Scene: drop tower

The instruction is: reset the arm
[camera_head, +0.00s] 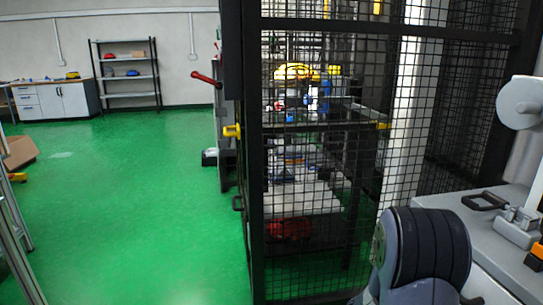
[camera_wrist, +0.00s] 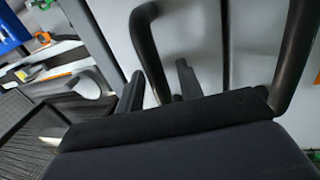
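My gripper (camera_wrist: 160,86) shows in the wrist view as two dark fingers with a clear gap between them. A curved black handle (camera_wrist: 143,38) stands against a pale panel just beyond the fingers. Its near leg appears in line with the gap, and I cannot tell whether it touches a finger. Another black bar (camera_wrist: 298,45) rises at the right. In the head view a dark grey rounded link of my arm (camera_head: 425,245) fills the lower right; the gripper itself is out of sight there.
A black mesh cage (camera_head: 318,160) stands close in front, with yellow and red parts inside. A grey bench (camera_head: 480,235) with a black handle (camera_head: 485,201) is at the right. Green floor (camera_head: 130,200) is open to the left. A cabinet (camera_head: 55,100) and shelf (camera_head: 127,75) stand far back.

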